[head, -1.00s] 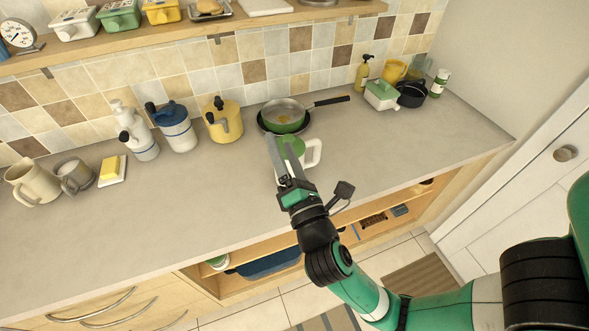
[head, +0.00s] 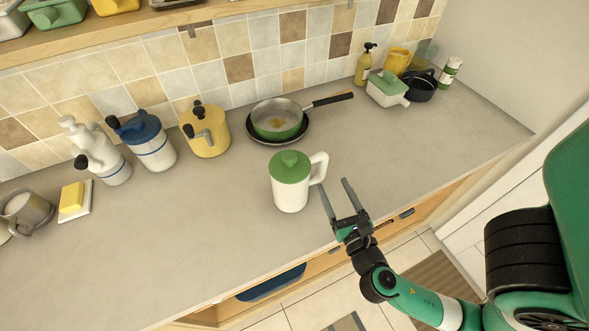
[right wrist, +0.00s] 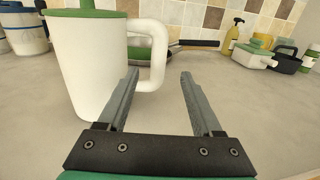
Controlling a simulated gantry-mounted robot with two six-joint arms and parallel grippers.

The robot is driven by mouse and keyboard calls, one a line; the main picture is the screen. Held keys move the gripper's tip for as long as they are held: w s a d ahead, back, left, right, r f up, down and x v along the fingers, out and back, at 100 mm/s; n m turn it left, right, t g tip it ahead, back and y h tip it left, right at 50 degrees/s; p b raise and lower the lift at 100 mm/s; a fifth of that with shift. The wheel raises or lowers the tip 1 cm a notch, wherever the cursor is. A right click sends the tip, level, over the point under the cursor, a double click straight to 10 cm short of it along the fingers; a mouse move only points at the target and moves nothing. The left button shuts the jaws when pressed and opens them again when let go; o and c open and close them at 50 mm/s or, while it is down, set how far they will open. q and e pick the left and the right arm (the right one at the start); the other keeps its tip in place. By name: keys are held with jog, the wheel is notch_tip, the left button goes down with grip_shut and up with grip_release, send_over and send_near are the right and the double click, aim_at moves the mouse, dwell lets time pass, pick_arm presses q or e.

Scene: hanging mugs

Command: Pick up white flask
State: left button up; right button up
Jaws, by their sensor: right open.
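A white flask (head: 290,194) with a green lid and a white side handle stands upright mid-counter in the head view. In the right wrist view the same white flask (right wrist: 90,70) is large at upper left, its handle beyond the fingers. My right gripper (head: 335,187) is open and empty, to the right of the flask and near the counter's front edge. In the right wrist view my right gripper (right wrist: 160,74) shows both fingers apart with nothing between them. I cannot tell whether the left finger touches the flask. My left gripper is not in view.
A pan (head: 276,118) stands behind the flask. A yellow pot (head: 206,132), a blue-lidded canister (head: 150,145) and a white pump-topped bottle (head: 98,150) stand at back left. A butter dish (head: 74,200) lies farther left. The counter (head: 440,130) right of the flask is clear.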

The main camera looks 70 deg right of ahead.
aim_at(325, 170)
jog(key=shift+d, duration=0.1)
jog(key=p+x, duration=0.1)
jog(key=x, duration=0.4)
jog(key=shift+w+r+p, duration=0.1)
jog(key=shift+p, duration=0.3)
jog(key=shift+w+d, duration=0.25)
jog(key=shift+d, duration=0.05)
jog(key=p+x, duration=0.1)
jog(key=x, duration=0.3)
jog(key=shift+w, duration=0.15)
jog(key=shift+w+d, duration=0.25)
jog(key=shift+d, duration=0.15)
grip_shut()
